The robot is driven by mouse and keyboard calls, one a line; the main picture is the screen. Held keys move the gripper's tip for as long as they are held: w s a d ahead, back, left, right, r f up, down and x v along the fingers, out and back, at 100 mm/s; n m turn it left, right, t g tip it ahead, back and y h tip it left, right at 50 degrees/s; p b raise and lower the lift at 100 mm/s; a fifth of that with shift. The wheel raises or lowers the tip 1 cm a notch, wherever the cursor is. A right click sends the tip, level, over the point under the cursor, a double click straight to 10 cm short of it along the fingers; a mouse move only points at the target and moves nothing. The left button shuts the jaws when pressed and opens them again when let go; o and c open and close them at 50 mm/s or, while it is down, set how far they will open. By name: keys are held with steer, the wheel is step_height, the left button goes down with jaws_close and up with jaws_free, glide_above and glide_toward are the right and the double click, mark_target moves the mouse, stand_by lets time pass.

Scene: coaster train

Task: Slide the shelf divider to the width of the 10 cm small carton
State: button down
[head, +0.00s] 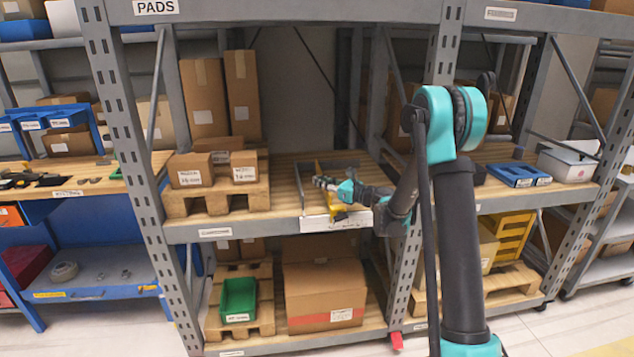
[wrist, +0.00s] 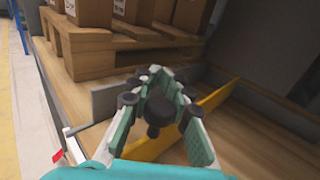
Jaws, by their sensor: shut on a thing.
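The yellow shelf divider (wrist: 216,97) runs between grey walls on the wooden shelf; it also shows in the head view (head: 338,214). My gripper (head: 324,183) reaches in from the right at mid-shelf height. In the wrist view my gripper (wrist: 165,98) is shut on the divider, with its fingers covering the divider's middle. Small brown cartons with white labels stand on a pallet to the left, among them a small carton (head: 243,165). The label sizes are too small to read surely.
The wooden pallet (head: 222,201) stands left of the divider bay, and a low grey wall (wrist: 104,102) lies between them. A white label strip (head: 332,219) is on the shelf's front edge. A grey rack upright (head: 436,60) stands near my arm. Tall cartons (head: 204,100) stand behind.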

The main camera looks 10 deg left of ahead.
steer(key=shift+w+d, duration=0.2)
steer(key=shift+d, duration=0.5)
steer(key=c, duration=1.5)
jaws_free()
steer(key=shift+o, duration=0.2)
steer(key=v, duration=1.2)
